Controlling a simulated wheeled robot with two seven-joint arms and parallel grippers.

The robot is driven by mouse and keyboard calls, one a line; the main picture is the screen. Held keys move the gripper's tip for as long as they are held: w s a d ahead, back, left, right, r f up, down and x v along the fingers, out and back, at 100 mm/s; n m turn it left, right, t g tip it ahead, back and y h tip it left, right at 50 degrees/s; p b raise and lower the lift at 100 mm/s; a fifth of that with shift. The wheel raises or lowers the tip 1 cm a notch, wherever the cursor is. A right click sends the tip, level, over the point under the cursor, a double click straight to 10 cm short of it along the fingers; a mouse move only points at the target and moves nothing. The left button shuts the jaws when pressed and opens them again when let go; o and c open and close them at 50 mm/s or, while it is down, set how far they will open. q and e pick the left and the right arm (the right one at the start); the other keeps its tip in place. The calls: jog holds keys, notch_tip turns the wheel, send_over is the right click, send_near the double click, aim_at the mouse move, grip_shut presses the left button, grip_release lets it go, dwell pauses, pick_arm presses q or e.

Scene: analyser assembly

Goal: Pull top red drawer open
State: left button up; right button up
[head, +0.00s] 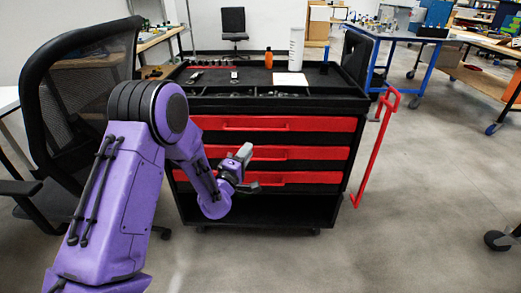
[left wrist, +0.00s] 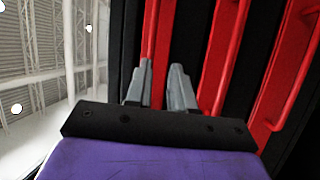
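The black tool cart in the head view has three red drawers, all closed. The top red drawer (head: 325,124) has a red bar handle (head: 256,125) across its front. My left gripper (head: 249,168) is open and empty in front of the drawers, overlapping the middle red drawer (head: 310,153) in the picture. In the left wrist view its two grey fingers (left wrist: 162,66) are apart, with the leftmost red drawer front (left wrist: 165,30) showing between and beyond them. I cannot tell how far the fingertips are from its handle. My right gripper is not in view.
The cart top (head: 210,104) carries a white bottle (head: 296,48), an orange bottle (head: 268,58) and small tools. A red bar (head: 372,150) sticks out at the cart's right side. A black office chair (head: 60,110) stands close on the left.

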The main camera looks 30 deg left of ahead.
aim_at(259, 130)
pick_arm(q)
jog(key=x, duration=0.7)
jog(key=r+x, duration=0.1)
jog(key=x, duration=0.2)
jog(key=shift+w+a+r, duration=0.15)
jog(key=shift+w+r, duration=0.05)
jog(key=shift+w, duration=0.1)
jog(key=shift+c, duration=0.3)
grip_shut()
